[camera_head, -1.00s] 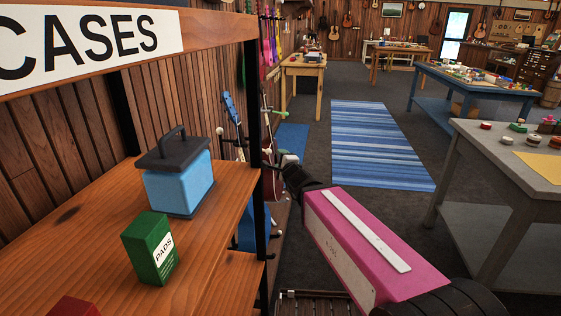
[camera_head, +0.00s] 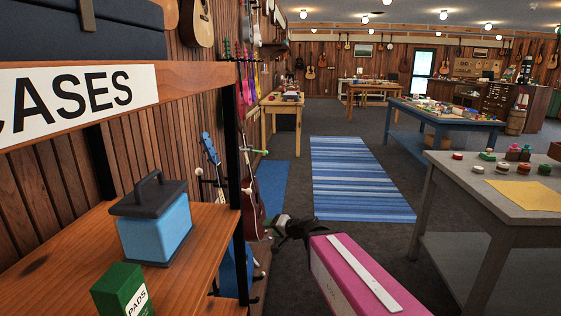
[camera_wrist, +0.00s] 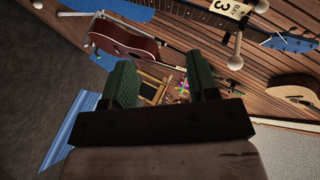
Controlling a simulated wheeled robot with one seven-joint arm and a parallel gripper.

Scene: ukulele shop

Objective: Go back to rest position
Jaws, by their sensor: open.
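My gripper (camera_head: 288,228) is small and dark in the head view, at the far end of my pink arm, to the right of the shelf and in front of the hanging instruments. In the wrist view its two green fingers (camera_wrist: 163,78) stand apart with nothing held between them. Behind the gap show a wooden frame and a small multicoloured item, both beyond the fingers.
A wooden shelf (camera_head: 60,262) at left holds a blue box with a dark handled lid (camera_head: 155,225) and a green PADS box (camera_head: 122,292). A grey table (camera_head: 520,200) stands at right. Open floor with a striped blue rug (camera_head: 360,180) lies between.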

